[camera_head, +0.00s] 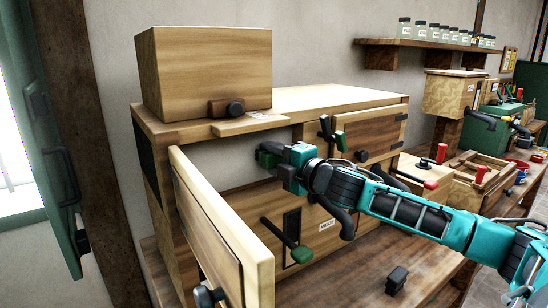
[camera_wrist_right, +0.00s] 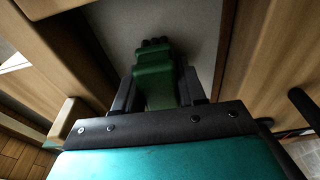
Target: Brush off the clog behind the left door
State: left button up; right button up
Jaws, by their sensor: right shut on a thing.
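The left door (camera_head: 215,225) of the wooden cabinet stands swung open towards me. My right gripper (camera_head: 275,157) is at the upper right of the opening behind it, shut on a green tool, seemingly a brush (camera_head: 266,160). In the right wrist view the green brush (camera_wrist_right: 155,80) points away from me, with dark lumps at its far end, before a pale grey surface. I cannot make out a clog in either view; the open door and my gripper hide part of the inside. My left gripper is not in view.
The right door (camera_head: 370,135) is shut. A green-handled lever (camera_head: 288,240) sticks out from the cabinet front below the opening. A wooden box (camera_head: 205,75) stands on top. A small black object (camera_head: 397,280) lies on the bench. Other benches with tools stand at the right.

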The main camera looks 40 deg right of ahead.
aim_at(208, 165)
jog(key=shift+w+a, duration=0.2)
jog(key=shift+a, duration=3.1)
jog(key=shift+w+a, duration=0.2)
jog(key=shift+a, duration=3.1)
jog(key=shift+s+a, duration=0.2)
jog(key=shift+s, duration=2.7)
jog(key=shift+s, duration=0.1)
jog(key=shift+s, duration=1.45)
